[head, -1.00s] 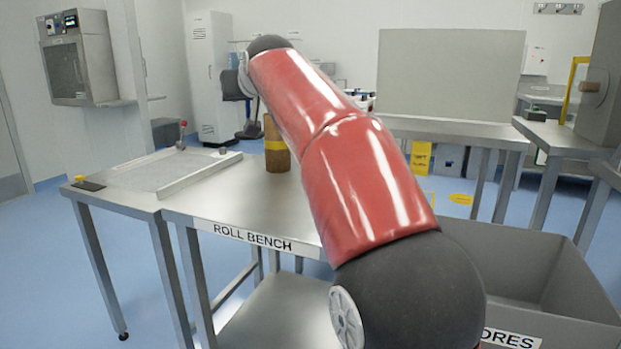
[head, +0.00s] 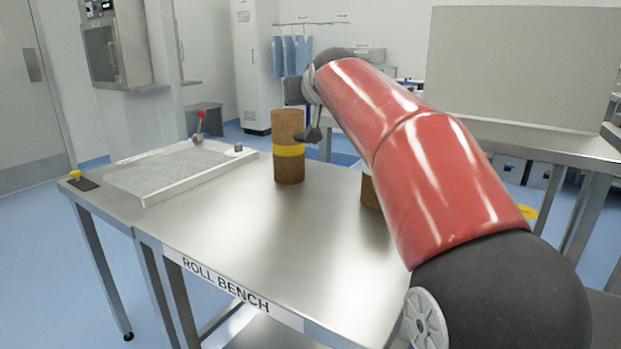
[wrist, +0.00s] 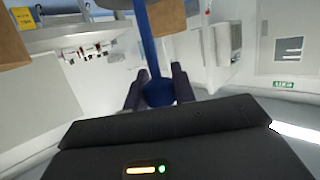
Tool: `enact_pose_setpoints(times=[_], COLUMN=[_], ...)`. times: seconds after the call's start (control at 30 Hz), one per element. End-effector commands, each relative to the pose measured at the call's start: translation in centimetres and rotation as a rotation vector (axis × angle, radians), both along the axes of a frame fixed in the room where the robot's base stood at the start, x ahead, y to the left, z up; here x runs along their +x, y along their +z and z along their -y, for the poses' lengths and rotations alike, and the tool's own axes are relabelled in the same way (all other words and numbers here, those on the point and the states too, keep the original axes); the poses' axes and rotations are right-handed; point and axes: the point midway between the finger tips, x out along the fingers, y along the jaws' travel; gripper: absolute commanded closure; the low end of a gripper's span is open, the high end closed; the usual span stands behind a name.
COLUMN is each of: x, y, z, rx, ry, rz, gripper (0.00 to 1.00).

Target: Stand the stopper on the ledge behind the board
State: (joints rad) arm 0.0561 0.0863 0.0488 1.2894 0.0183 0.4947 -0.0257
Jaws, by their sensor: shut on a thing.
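My gripper (wrist: 161,84) is shut on a blue, long-stemmed thing (wrist: 151,45), which I take to be the stopper; its blue stem runs up out of the wrist view. In the head view, my gripper is a small dark shape (head: 296,91) beyond the red arm, and a dark flared piece (head: 310,134) hangs beside it, above bench height. A large plain grey board (head: 525,65) stands upright on a metal table at the back right. The ledge behind it is hidden.
The steel roll bench (head: 235,235) is in front, mostly clear. A brown roll with a yellow band (head: 289,151) stands upright on it; a second roll (head: 369,190) is partly hidden by my arm. A shallow tray (head: 165,172) lies at the left.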

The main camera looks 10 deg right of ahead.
Motion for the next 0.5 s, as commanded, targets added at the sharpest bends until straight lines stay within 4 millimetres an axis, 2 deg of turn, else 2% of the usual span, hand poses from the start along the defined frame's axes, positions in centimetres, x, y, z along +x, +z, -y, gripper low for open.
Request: enact_pose_setpoints(times=[0.03, 0.3, 0.4, 0.5], x=[-0.1, 0.0, -0.1, 0.0], y=[-1.8, -8.8, -10.7, -11.7], z=[0.0, 0.0, 0.0, 0.0], rx=[0.000, 0.000, 0.001, -0.001], ry=[-0.001, -0.001, -0.001, -0.001], rz=[-0.004, -0.003, -0.002, -0.001], gripper=[1.00, 1.00, 1.00, 1.00])
